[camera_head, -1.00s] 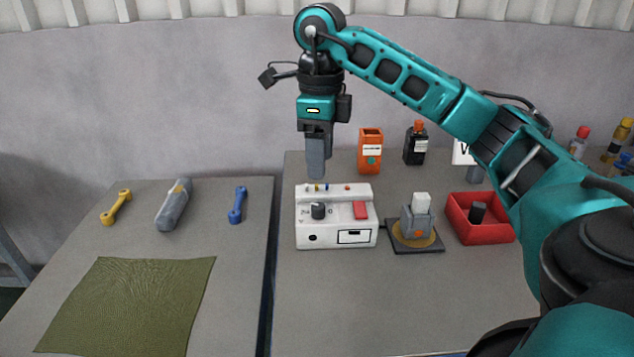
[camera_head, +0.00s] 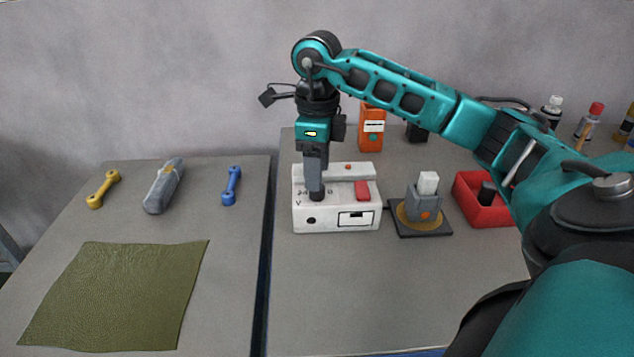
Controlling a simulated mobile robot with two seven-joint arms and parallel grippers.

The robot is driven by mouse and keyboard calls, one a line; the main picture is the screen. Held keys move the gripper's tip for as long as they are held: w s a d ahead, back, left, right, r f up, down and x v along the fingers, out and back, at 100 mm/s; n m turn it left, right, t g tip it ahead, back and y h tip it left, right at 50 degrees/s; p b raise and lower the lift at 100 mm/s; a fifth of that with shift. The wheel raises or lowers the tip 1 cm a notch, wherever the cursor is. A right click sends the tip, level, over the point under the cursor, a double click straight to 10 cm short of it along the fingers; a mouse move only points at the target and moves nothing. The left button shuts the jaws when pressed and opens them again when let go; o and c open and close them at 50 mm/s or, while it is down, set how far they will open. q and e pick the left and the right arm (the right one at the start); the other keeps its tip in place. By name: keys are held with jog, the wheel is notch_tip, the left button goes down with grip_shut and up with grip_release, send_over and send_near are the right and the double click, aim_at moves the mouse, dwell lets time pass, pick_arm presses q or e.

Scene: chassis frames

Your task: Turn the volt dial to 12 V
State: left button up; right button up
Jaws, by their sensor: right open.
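The white control box (camera_head: 337,217) stands on the right-hand table. Its black volt dial (camera_head: 317,197) is on the upper face at the left, largely covered by my gripper, so its setting cannot be read. A red switch (camera_head: 362,190) is to the right of the dial. My right gripper (camera_head: 316,190) points straight down with its fingertips at the dial. It is open, and I cannot tell whether the fingers touch the dial's sides. My left gripper is not in view.
A grey device on a dark base (camera_head: 420,228) stands right of the box, with a red bin (camera_head: 488,211) beyond it. An orange container (camera_head: 371,132) stands behind. The right table's front is clear.

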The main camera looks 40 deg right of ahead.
jog(key=shift+f, duration=1.55)
grip_shut()
